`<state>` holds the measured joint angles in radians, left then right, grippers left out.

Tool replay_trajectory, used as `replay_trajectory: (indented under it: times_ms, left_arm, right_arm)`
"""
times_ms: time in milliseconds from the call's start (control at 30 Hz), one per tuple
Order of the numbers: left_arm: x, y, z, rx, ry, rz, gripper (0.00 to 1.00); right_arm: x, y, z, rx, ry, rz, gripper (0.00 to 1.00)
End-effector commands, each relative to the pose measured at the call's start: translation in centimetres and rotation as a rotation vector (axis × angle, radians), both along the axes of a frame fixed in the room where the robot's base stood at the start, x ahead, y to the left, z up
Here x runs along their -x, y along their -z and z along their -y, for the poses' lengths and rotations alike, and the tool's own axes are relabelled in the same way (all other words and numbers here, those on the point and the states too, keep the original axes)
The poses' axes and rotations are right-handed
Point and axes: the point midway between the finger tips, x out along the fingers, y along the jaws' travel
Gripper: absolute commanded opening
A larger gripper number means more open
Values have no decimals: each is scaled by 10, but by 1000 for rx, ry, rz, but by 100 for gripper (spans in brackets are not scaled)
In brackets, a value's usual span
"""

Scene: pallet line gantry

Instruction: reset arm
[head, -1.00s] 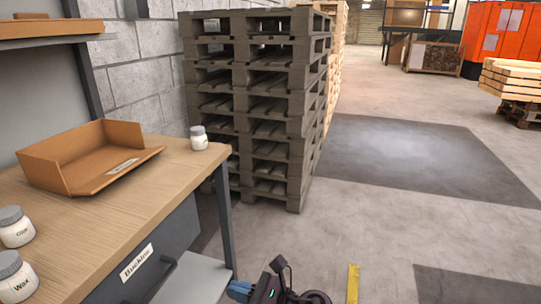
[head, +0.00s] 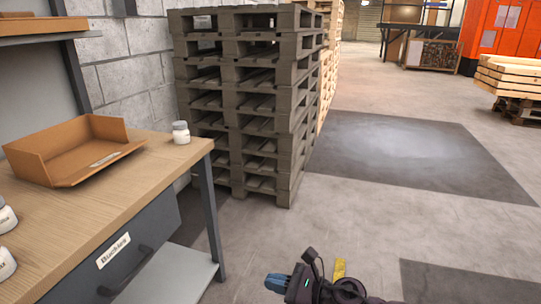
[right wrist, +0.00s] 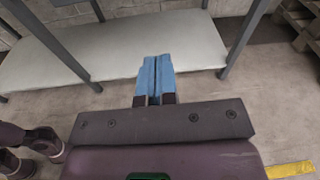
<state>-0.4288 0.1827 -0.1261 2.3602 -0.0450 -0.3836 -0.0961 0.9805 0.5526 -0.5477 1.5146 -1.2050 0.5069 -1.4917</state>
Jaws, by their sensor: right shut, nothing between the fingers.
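My right gripper (head: 277,283) shows at the bottom of the head view, over the open floor to the right of the workbench. Its blue fingers are together with nothing between them. In the right wrist view the shut blue fingertips (right wrist: 156,62) point toward the bench's pale lower shelf (right wrist: 120,48). I cannot tell their distance from it. My left gripper is in neither view.
The wooden workbench (head: 110,208) carries a cardboard tray (head: 42,160), a white jar (head: 181,133) near its corner and more jars at the left edge. A grey pallet stack (head: 250,100) stands behind. Floor to the right is clear, with a yellow strip (right wrist: 290,170).

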Motion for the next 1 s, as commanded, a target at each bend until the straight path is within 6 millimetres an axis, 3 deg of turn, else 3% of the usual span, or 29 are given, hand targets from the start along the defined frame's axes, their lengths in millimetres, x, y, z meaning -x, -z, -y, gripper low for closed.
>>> replay_trajectory:
  times_ms: [100, 467, 767, 1000]
  left_arm:
    - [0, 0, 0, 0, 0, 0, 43]
    - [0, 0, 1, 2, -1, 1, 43]
    - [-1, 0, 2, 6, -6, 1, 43]
    - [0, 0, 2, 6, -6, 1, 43]
  right_arm:
    - [-9, 5, 30, 54, 19, 13, 0]
    - [46, 28, 62, -232, 213, -367, 0]
    - [116, 51, 122, -598, 485, -850, 0]
    - [182, 65, 176, -924, 727, -1235, 0]
